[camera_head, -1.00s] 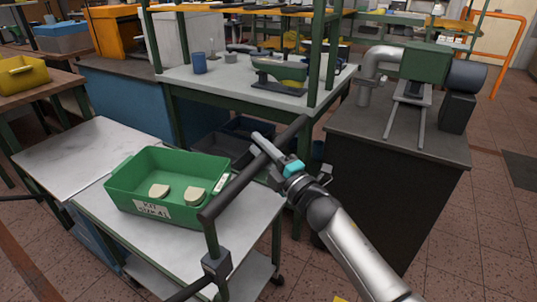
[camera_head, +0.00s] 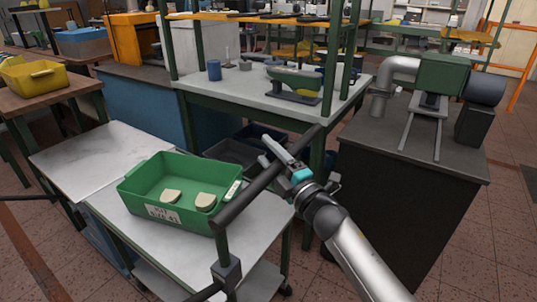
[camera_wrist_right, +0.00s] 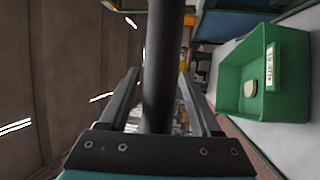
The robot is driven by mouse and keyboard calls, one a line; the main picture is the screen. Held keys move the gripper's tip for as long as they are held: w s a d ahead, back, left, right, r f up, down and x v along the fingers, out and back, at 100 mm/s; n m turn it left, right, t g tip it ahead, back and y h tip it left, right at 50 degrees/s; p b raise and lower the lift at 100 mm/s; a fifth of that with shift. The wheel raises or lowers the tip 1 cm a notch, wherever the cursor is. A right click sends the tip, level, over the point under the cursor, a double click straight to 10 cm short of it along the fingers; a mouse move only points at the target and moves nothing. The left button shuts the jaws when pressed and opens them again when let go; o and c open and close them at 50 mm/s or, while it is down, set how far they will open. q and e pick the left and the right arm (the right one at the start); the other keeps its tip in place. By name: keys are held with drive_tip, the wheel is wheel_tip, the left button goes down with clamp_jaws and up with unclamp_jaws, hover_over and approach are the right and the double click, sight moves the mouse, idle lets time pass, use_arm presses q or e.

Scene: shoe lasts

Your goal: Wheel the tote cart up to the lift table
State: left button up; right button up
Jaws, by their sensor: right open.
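The tote cart (camera_head: 150,252) has a light grey top, green legs and a dark push handle (camera_head: 245,195) at its right end. A green tote (camera_head: 130,196) with two pale shoe lasts (camera_head: 205,202) stands on it; it also shows in the right wrist view (camera_wrist_right: 232,92). What looks like the lift table (camera_head: 85,160), with a grey metal top, stands at the cart's left end; I cannot tell whether they touch. My right gripper (camera_head: 290,162) is open around the handle bar (camera_wrist_right: 163,70), which passes between its fingers. My left gripper is not in view.
A green-framed workbench (camera_head: 255,100) with a blue mug (camera_head: 214,70) stands behind the cart. A dark cabinet with a green machine (camera_head: 441,75) stands to the right. A yellow bin (camera_head: 35,78) is at the left. Tiled floor (camera_head: 470,255) is clear at the lower right.

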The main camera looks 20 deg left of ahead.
drive_tip(key=shift+d, duration=0.1)
drive_tip(key=shift+p+v, duration=0.55)
drive_tip(key=shift+v, duration=0.6)
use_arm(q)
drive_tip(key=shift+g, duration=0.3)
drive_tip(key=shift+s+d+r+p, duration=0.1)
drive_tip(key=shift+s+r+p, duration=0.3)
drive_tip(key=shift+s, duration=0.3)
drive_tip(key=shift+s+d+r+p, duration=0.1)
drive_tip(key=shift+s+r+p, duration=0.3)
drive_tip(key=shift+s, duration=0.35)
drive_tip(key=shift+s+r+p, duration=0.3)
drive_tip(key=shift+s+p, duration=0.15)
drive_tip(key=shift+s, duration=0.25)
use_arm(e)
drive_tip(key=v, duration=1.2)
drive_tip(key=shift+s+d, duration=0.3)
drive_tip(key=shift+f, duration=0.15)
